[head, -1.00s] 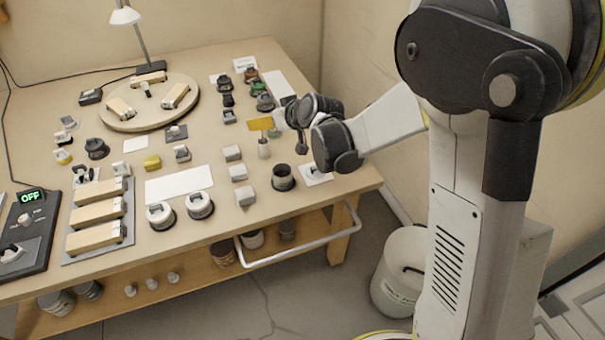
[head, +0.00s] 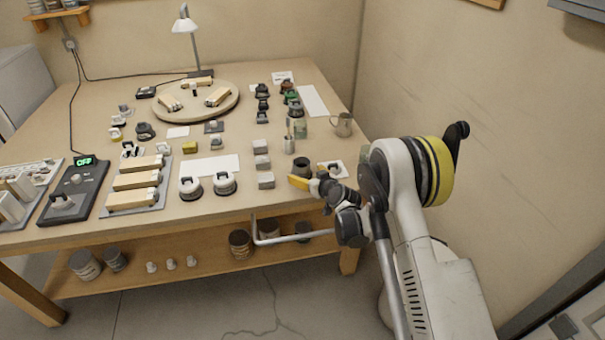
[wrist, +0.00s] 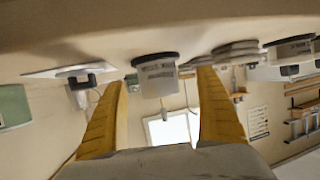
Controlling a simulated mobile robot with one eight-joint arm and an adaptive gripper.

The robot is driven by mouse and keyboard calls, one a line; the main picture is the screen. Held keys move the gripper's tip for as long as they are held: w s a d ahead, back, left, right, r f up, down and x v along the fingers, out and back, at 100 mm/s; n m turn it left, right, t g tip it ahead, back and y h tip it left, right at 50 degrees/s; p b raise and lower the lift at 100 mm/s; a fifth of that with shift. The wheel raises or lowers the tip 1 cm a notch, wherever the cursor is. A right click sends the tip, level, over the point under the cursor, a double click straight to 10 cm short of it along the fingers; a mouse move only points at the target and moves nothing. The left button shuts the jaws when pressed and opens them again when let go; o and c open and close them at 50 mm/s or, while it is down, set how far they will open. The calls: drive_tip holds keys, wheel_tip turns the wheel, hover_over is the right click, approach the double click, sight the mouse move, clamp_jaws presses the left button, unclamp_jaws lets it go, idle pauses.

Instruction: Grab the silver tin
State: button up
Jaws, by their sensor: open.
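My gripper (head: 308,184) is at the front right of the bench, low over its edge, with yellow fingers apart. It also shows in the wrist view (wrist: 160,112), where the scene is upside down. There a grey tin (wrist: 157,78) with a dark rim stands ahead, between the fingers in the picture and not touched. In the head view a dark grey open tin (head: 303,170) stands just behind the gripper, and a slim silver tin (head: 289,144) holding something thin stands further back. I cannot tell which of these is the one in the wrist view.
A metal jug (head: 342,125) stands at the right edge. Grey blocks (head: 261,147) stand left of the tins, and a white card with a dark item (head: 333,168) lies right of them. Two white-topped round items (head: 224,183) are further left.

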sight(306, 173)
drive_tip(key=b+x, duration=0.2)
drive_tip(key=x, duration=0.2)
drive_tip(key=shift+w+f+b, duration=0.2)
drive_tip(key=shift+w+b, duration=0.15)
drive_tip(key=shift+w, duration=0.05)
drive_tip(key=shift+w+a, duration=0.1)
drive_tip(key=shift+w, duration=0.1)
drive_tip(key=c, duration=1.4)
drive_tip(key=shift+c, duration=0.2)
drive_tip(key=shift+r, duration=0.15)
drive_tip(key=shift+r+p, duration=0.7)
drive_tip(key=shift+r, duration=0.4)
wheel_tip(306, 173, up, 2)
drive_tip(key=shift+p, duration=0.55)
drive_tip(key=s+d+r+p, duration=0.3)
drive_tip(key=d+r, duration=0.3)
drive_tip(key=d, duration=0.5)
drive_tip(key=shift+s+r+p, duration=0.3)
drive_tip(key=shift+s+p, duration=0.05)
drive_tip(key=shift+p, duration=0.25)
